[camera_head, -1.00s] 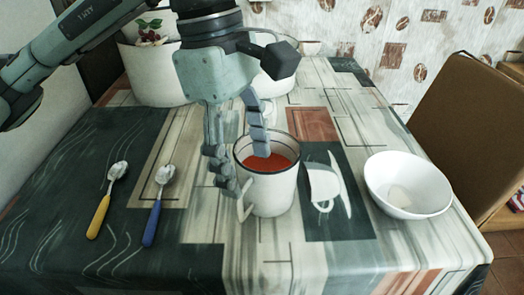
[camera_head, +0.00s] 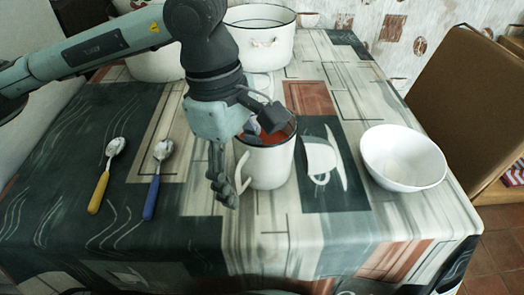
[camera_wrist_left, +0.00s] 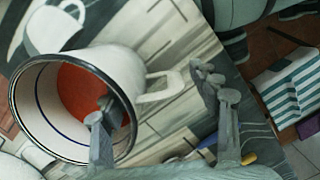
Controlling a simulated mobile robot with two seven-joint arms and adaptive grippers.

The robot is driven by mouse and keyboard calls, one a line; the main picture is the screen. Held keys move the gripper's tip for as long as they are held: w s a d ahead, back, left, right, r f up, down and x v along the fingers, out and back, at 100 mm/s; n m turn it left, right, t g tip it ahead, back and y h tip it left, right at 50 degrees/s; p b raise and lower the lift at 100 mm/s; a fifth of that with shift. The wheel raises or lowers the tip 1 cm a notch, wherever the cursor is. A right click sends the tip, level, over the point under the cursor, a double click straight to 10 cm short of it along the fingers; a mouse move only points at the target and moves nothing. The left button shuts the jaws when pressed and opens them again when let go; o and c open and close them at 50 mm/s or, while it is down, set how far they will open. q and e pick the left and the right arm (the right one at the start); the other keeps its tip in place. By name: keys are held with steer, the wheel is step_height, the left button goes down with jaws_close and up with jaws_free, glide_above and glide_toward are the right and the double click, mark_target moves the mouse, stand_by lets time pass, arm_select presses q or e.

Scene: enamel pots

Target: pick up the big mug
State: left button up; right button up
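The big mug (camera_head: 272,168) is white with a dark rim and stands upright on the table, with something red inside. Its handle (camera_head: 242,172) points left, towards my gripper. My left gripper (camera_head: 245,165) is open over the mug's left side. One finger reaches into the mug's mouth and the other hangs outside, to the left of the handle. The left wrist view shows the mug (camera_wrist_left: 128,72) with one finger inside its rim and the handle between the fingers. I cannot tell whether either finger touches the mug. My right gripper is out of view.
A white bowl (camera_head: 403,158) stands to the right. A yellow-handled spoon (camera_head: 101,188) and a blue-handled spoon (camera_head: 153,190) lie to the left. A large white pot (camera_head: 262,42) stands behind my arm. The cup shape right of the mug is a tablecloth print.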

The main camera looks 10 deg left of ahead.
arm_select(q)
jaws_close()
steer(key=shift+r, duration=0.1)
steer(key=shift+r, duration=0.15)
stand_by(0.4)
